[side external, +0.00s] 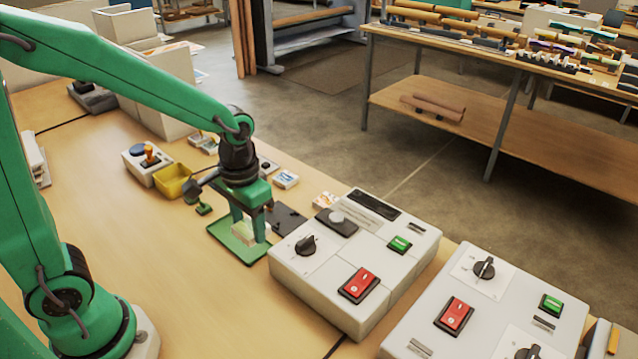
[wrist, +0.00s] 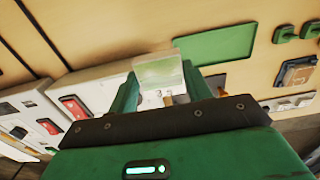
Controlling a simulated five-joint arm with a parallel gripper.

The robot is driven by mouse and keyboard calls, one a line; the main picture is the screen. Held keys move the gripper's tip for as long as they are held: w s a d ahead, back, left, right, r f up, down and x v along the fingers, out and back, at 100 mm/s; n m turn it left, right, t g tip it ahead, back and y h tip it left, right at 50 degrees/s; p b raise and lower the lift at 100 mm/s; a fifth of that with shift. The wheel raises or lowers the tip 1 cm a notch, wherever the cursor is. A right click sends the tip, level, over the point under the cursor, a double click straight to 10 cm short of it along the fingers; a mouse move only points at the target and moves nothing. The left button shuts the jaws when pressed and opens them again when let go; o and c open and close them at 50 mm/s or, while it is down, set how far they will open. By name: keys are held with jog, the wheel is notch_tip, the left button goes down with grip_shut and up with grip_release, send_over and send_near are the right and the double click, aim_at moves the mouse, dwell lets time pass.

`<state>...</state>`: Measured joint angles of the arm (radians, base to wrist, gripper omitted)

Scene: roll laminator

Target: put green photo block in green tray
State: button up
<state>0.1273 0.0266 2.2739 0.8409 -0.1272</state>
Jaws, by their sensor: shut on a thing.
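The green photo block (side external: 244,232) is a small pale block with a green picture face. It also shows in the wrist view (wrist: 160,72). My gripper (side external: 248,229) points down and is shut on it, with one finger on each side. The flat green tray (side external: 226,239) lies on the table beneath the gripper in the side view, partly hidden by the fingers and block. In the wrist view the tray (wrist: 217,42) shows beyond the block and to its right. I cannot tell whether the block touches the tray.
A white control panel with a red switch (side external: 358,285) stands close right of the tray, and a second panel (side external: 484,300) is further right. A yellow bin (side external: 173,181) and a small green piece (side external: 204,209) are behind left. The table front left is clear.

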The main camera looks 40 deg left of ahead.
jog(key=shift+s, duration=0.3)
jog(key=shift+f, duration=0.1)
jog(key=w+a+f, duration=0.1)
jog(key=a+f, duration=0.1)
jog(key=a, duration=0.1)
jog(key=w+a+f, duration=0.1)
jog(key=a+f, duration=0.1)
jog(key=a, duration=0.2)
jog(key=w+a+f, duration=0.2)
jog(key=a+f, duration=0.1)
jog(key=a, duration=0.1)
jog(key=shift+f, duration=1.95)
jog(key=shift+f, duration=0.15)
jog(key=o, duration=1.1)
